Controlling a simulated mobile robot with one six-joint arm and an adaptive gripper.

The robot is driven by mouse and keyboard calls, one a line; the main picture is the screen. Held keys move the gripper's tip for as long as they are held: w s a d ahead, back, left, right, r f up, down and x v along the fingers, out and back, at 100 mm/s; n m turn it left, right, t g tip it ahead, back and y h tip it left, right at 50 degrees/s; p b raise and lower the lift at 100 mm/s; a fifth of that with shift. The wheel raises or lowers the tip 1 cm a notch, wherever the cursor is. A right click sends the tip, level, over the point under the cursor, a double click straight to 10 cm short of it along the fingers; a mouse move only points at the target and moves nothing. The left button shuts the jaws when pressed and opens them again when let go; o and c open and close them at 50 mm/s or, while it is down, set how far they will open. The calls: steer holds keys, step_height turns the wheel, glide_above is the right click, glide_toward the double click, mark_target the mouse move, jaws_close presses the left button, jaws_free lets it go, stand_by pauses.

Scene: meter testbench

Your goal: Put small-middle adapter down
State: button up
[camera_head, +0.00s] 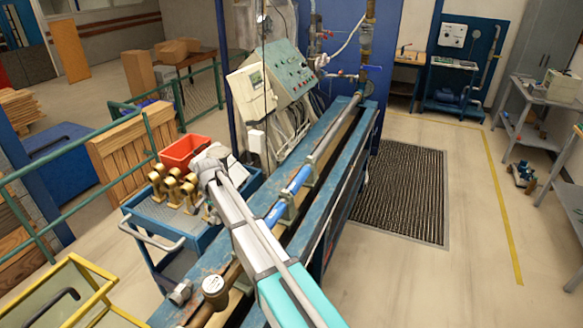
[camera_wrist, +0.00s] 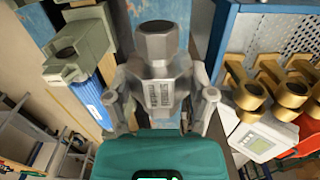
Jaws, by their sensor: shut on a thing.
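My gripper (camera_wrist: 163,108) is shut on a grey metal adapter (camera_wrist: 156,45) with a hexagonal end and a small printed label. Its fingers sit on either side of the adapter's wider part in the wrist view. In the head view, my gripper (camera_head: 211,162) is beside the blue cart, near the brass fittings; the adapter is hard to tell apart from the gripper there. Another grey hexagonal fitting (camera_head: 180,292) sits at the near end of the test bench.
The blue cart (camera_head: 150,222) carries several brass fittings (camera_head: 172,188) and a red bin (camera_head: 186,150). The blue test bench (camera_head: 341,150) holds a pipe line with a blue section (camera_head: 299,180) and a brass meter (camera_head: 215,288). A green railing (camera_head: 82,148) stands left.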

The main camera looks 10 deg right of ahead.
steer(key=b, duration=0.4)
glide_above(225, 248)
steer(key=shift+g, duration=0.3)
steer(key=shift+w+f, duration=0.2)
steer(key=shift+f, duration=2.1)
step_height(225, 248, down, 6)
steer(key=b, duration=0.6)
steer(key=shift+f, duration=0.15)
steer(key=shift+f+b, duration=1.85)
steer(key=shift+b, duration=0.25)
steer(key=shift+f, duration=0.15)
steer(key=o, duration=1.3)
steer(key=shift+c, duration=0.2)
steer(key=shift+r, duration=0.2)
steer(key=r+p, duration=1.2)
steer(key=shift+w+d, duration=0.2)
steer(key=shift+w, duration=0.05)
